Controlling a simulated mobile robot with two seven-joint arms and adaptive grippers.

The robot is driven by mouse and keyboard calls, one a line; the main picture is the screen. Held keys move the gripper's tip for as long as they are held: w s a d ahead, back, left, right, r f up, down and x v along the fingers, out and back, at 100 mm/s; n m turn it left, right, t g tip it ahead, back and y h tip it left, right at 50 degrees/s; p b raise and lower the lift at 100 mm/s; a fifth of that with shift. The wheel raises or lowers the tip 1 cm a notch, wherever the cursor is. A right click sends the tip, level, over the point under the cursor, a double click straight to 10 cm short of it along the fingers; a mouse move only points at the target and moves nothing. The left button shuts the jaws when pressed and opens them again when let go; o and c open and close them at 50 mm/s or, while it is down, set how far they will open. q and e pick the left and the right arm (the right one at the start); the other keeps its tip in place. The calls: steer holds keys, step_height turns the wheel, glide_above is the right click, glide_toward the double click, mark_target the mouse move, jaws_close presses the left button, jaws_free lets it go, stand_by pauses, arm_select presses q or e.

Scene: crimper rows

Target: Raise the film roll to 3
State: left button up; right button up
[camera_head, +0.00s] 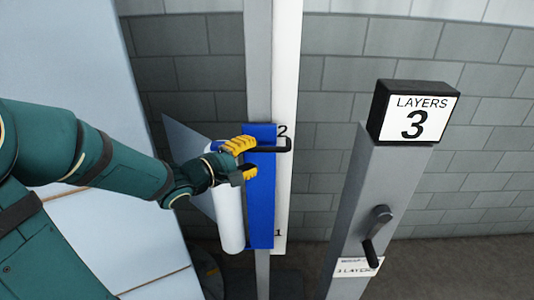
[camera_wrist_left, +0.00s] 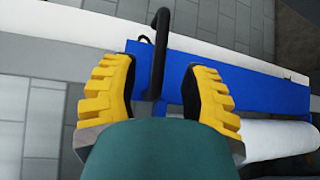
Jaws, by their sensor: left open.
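The film roll (camera_head: 229,215) is a white upright cylinder beside a blue carriage (camera_head: 262,215) on a grey mast (camera_head: 258,60). The roll also shows at the lower right of the left wrist view (camera_wrist_left: 275,139). A black bar handle (camera_head: 273,144) sticks out from the carriage's upper part. A white scale strip (camera_head: 286,90) behind it shows 2 near the carriage's top and 1 near its bottom. My left gripper (camera_head: 250,159) is open at the handle. In the left wrist view, the handle (camera_wrist_left: 158,45) stands between its yellow fingers (camera_wrist_left: 162,78), with gaps on both sides.
A black-framed sign (camera_head: 415,115) reading "LAYERS 3" tops a grey post (camera_head: 372,190) at the right. The post carries a dark crank lever (camera_head: 376,230) and a small label (camera_head: 358,267). A grey block wall (camera_head: 335,90) stands behind. A pale panel (camera_head: 80,60) fills the left.

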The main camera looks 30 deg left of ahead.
mark_target(264, 150)
arm_select(q)
steer(key=b+x, duration=0.1)
steer(key=x, duration=0.4)
steer(key=shift+w+d, duration=0.1)
steer(key=shift+w, duration=0.3)
steer(key=shift+o, duration=0.2)
steer(key=shift+s, duration=0.1)
jaws_close()
